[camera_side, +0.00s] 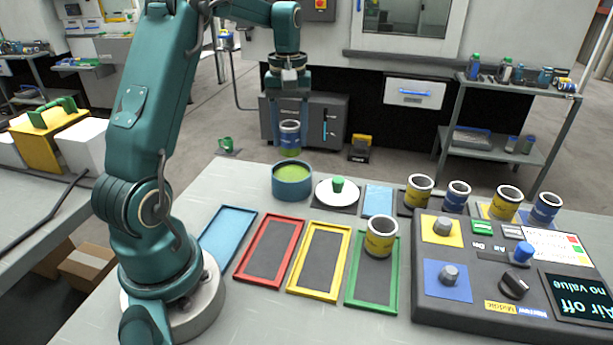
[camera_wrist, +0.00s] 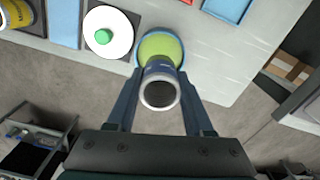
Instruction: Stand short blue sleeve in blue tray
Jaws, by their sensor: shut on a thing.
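My gripper (camera_side: 290,122) is shut on a blue-banded sleeve (camera_side: 290,135) with a pale rim and dark open top. It holds the sleeve upright above a round blue tub (camera_side: 292,187) of green liquid, apart from it. The sleeve's lower end looks green. In the wrist view the sleeve (camera_wrist: 160,92) sits between both fingers and partly covers the tub (camera_wrist: 158,42). The blue tray (camera_side: 228,234) lies flat and empty on the table, left of the red tray; its edge also shows at the top of the wrist view (camera_wrist: 228,9).
Empty red (camera_side: 269,250) and yellow (camera_side: 319,262) trays lie right of the blue tray. A yellow sleeve (camera_side: 381,238) stands in the green tray (camera_side: 362,295). A white disc with a green knob (camera_side: 338,186) is beside the tub. Several sleeves stand behind the control panel (camera_side: 480,300).

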